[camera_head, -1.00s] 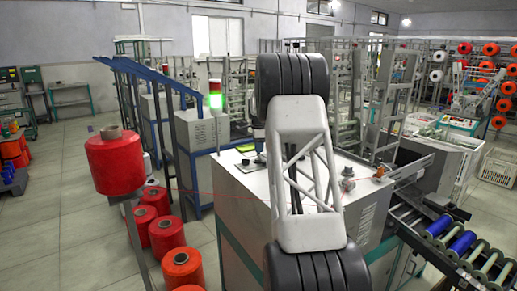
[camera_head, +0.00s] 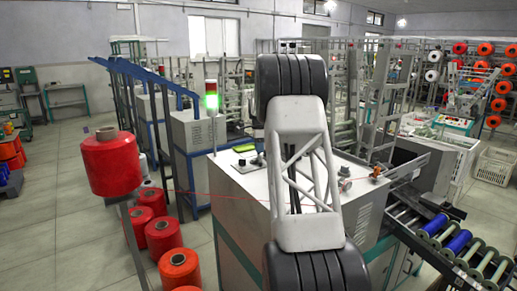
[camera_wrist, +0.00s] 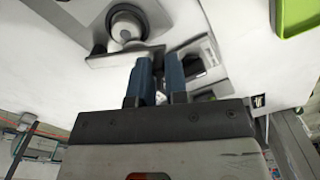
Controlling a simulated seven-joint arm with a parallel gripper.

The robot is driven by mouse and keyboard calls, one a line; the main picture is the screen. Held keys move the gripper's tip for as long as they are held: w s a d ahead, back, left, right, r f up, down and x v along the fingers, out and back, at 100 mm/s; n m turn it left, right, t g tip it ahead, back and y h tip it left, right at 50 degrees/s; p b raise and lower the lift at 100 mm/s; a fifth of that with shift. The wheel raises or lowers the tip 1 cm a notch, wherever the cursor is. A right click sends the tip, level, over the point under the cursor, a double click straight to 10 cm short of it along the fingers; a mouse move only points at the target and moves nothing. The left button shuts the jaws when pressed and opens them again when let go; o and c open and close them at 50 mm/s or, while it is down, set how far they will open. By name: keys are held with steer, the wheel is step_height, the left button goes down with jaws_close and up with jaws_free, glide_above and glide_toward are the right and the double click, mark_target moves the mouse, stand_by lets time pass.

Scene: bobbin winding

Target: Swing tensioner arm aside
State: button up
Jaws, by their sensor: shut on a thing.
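In the wrist view my gripper (camera_wrist: 157,72) reaches over a white machine top with its two blue fingers close together. It is shut on a thin part that I take to be the tensioner arm, mostly hidden between the fingers. A flat grey metal bar (camera_wrist: 108,62) lies just left of the fingertips, beside a round white knob (camera_wrist: 124,28) on a grey plate. A grey bracket (camera_wrist: 205,62) stands right of the fingers. In the head view my own arm hides the gripper and the part it holds.
The white winding machine (camera_head: 238,192) carries small fittings (camera_head: 345,184) on top. A large red yarn cone (camera_head: 111,165) stands left, with a thin red thread running toward the machine. A roller conveyor with blue bobbins (camera_head: 457,243) is at right. A green tray (camera_wrist: 297,15) shows in the wrist view.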

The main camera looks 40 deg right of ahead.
steer(key=shift+s+d+f, duration=0.1)
steer(key=shift+s+d, duration=0.05)
steer(key=shift+d, duration=0.1)
stand_by(0.4)
steer(key=o, duration=0.6)
steer(key=shift+c, duration=0.2)
steer(key=shift+r, duration=3.6)
steer(key=shift+a, duration=0.1)
